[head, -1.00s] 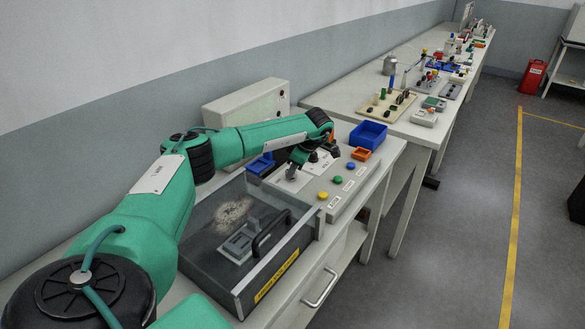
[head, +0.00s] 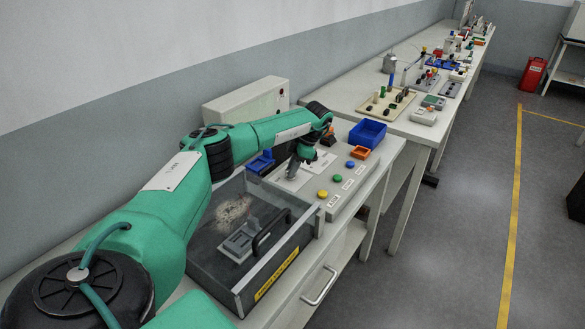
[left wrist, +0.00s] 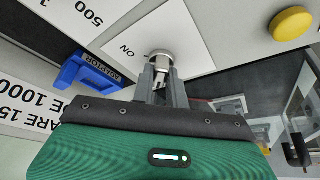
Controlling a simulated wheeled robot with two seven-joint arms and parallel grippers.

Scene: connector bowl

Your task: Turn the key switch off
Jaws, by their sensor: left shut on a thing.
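The key switch (left wrist: 160,56) shows in the left wrist view as a round silver metal barrel on a light grey plate with the word ON beside it. My left gripper (left wrist: 162,84) is right at it, its two grey fingers shut on the key, which is mostly hidden between them. In the head view my left gripper (head: 292,177) reaches down to the grey control panel (head: 312,204), and the key switch is hidden there. The key's exact angle is hard to tell. My right gripper is in neither view.
Yellow (head: 322,193), green (head: 337,178) and blue (head: 350,164) buttons line the panel's front. A clear-lidded box (head: 290,228) with a black handle stands nearer.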

